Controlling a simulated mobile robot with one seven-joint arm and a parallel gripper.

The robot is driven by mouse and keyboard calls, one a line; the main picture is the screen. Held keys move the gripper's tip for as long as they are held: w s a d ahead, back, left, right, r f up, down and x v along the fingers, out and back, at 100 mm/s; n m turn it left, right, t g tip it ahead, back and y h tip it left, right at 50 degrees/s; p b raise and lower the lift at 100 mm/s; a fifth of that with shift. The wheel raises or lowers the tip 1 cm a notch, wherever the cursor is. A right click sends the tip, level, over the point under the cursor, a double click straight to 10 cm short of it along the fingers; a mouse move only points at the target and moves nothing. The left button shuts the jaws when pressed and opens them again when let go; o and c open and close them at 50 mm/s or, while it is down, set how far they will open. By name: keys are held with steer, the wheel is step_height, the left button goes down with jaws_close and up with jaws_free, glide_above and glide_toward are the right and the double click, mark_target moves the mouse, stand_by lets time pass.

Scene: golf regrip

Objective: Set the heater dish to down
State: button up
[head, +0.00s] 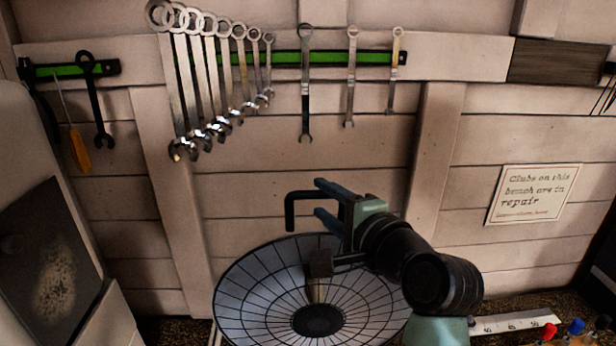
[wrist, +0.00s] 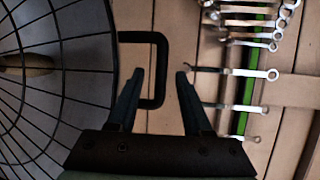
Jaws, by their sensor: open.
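The heater dish (head: 245,292) is a round bowl behind a dark wire grille, low in the middle of the head view, its face tilted upward. It fills the left of the wrist view (wrist: 62,75). A black bracket handle (head: 290,212) stands at its upper edge; it also shows in the wrist view (wrist: 160,66). My gripper (head: 319,197) is open at the handle, one finger above its top bar and one below. In the wrist view my gripper (wrist: 160,75) has the handle's long bar between its fingertips. I cannot tell whether they touch. My arm hides part of the dish's right side.
Wrenches (head: 305,90) hang on a green magnetic strip (head: 285,58) on the plank wall behind. An orange-handled screwdriver (head: 79,150) hangs at left. A paper sign (head: 533,194) is on the wall at right. A white ruler (head: 510,323) lies low at right.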

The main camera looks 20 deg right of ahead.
steer(key=p+x, duration=0.2)
steer(key=x, duration=0.4)
steer(key=shift+c, duration=0.3)
jaws_close()
stand_by(1.2)
